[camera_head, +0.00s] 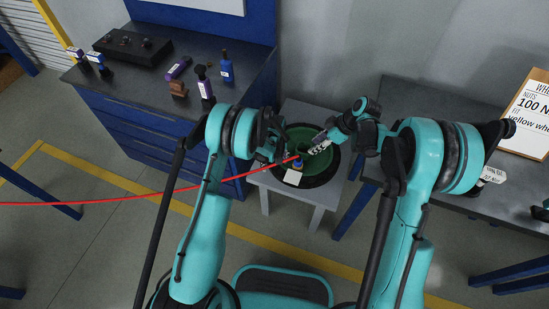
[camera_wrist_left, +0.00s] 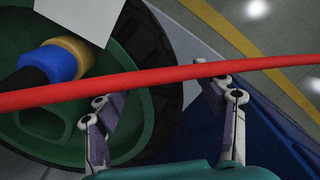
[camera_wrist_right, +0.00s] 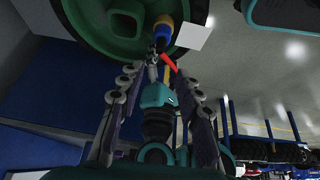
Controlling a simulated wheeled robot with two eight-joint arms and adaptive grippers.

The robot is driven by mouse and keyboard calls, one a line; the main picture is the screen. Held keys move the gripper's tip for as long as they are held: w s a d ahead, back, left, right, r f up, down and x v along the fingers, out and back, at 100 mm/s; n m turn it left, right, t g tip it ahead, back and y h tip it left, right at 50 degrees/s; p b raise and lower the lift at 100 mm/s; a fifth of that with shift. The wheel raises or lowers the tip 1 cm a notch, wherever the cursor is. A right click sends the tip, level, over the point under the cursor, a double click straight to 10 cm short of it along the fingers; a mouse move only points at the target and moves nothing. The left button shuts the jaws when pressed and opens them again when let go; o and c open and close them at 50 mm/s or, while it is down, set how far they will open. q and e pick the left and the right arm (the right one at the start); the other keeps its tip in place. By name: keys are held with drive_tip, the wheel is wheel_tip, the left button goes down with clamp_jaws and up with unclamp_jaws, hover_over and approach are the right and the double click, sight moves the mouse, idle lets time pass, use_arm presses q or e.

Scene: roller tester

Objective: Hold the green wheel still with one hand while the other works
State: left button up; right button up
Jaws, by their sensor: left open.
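The green wheel (camera_head: 325,163) with a dark tyre lies flat on a small grey stand (camera_head: 330,193) in the head view. It also shows in the left wrist view (camera_wrist_left: 130,125) and at the top of the right wrist view (camera_wrist_right: 95,20).
A red hose (camera_head: 120,201) runs from the left to the wheel and crosses close before the left fingers. A blue bench (camera_head: 140,75) at left holds a black box (camera_head: 132,47) and several bottles. A grey table (camera_head: 425,115) stands at right with a sign (camera_head: 528,115).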

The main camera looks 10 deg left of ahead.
use_arm(q)
drive_tip(key=shift+f, duration=1)
drive_tip(key=shift+c, duration=0.2)
clamp_jaws()
use_arm(e)
drive_tip(key=shift+o, duration=0.4)
drive_tip(key=o, duration=0.4)
drive_tip(key=shift+a, duration=0.1)
drive_tip(key=shift+c, duration=0.2)
drive_tip(key=g+h, duration=0.1)
drive_tip(key=h, duration=0.3)
approach(299, 156)
drive_tip(key=shift+a+f, duration=0.25)
drive_tip(key=shift+a, duration=0.05)
drive_tip(key=shift+w+a+h, duration=0.2)
drive_tip(key=shift+a+h, duration=0.2)
drive_tip(key=shift+h, duration=0.4)
wheel_tip(299, 156, down, 12)
drive_tip(key=shift+r, duration=0.2)
